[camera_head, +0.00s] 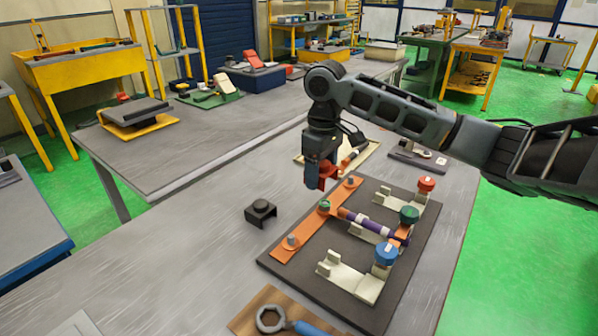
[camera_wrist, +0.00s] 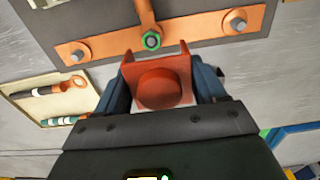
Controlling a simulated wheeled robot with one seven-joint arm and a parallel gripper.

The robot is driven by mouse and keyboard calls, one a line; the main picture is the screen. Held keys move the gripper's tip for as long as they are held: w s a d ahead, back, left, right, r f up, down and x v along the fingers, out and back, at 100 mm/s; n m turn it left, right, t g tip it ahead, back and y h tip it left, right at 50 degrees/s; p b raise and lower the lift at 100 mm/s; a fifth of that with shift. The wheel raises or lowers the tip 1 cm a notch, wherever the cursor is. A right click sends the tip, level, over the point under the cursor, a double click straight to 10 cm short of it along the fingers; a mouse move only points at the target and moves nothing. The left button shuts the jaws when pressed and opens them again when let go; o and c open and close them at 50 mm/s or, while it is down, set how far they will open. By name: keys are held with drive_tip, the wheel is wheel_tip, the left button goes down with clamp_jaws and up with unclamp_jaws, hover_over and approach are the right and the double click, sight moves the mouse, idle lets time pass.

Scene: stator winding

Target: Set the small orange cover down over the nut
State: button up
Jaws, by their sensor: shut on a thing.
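The small cover (camera_wrist: 160,85) is red-orange, with a round knob and two raised side walls. My gripper (camera_wrist: 162,72) is shut on it, with a blue finger on each side. In the head view the cover (camera_head: 327,173) hangs under my gripper (camera_head: 320,178), above and near the far end of the copper bar (camera_head: 271,258). A green-ringed nut (camera_wrist: 152,40) sits mid-bar, just beyond the cover in the wrist view. It also shows in the head view (camera_head: 324,206), uncovered. The cover is apart from this nut. Grey nuts (camera_wrist: 236,22) (camera_wrist: 78,55) sit at the bar's ends.
The dark board (camera_head: 345,307) carries cream holders with red (camera_head: 426,184), green (camera_head: 409,214) and blue (camera_head: 386,253) knobs. A black cover (camera_head: 261,213) stands on the table to the left. A wrench (camera_head: 272,318) lies in front. A cream tray (camera_wrist: 30,107) stands beside the board.

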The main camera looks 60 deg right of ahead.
sight(325, 203)
drive_tip(key=shift+s+d+f, duration=0.1)
drive_tip(key=shift+s+d, duration=0.25)
drive_tip(key=shift+d, duration=0.2)
drive_tip(key=shift+f+b, duration=0.45)
drive_tip(key=shift+b, duration=0.05)
wheel_tip(325, 203, down, 4)
drive_tip(key=b, duration=0.3)
drive_tip(key=shift+r, duration=0.25)
drive_tip(key=shift+f, duration=0.5)
drive_tip(key=shift+p, duration=0.45)
drive_tip(key=shift+f+b, duration=0.6)
drive_tip(key=shift+f, duration=1.4)
idle(1.0)
drive_tip(key=o, duration=1.1)
drive_tip(key=shift+r, duration=0.1)
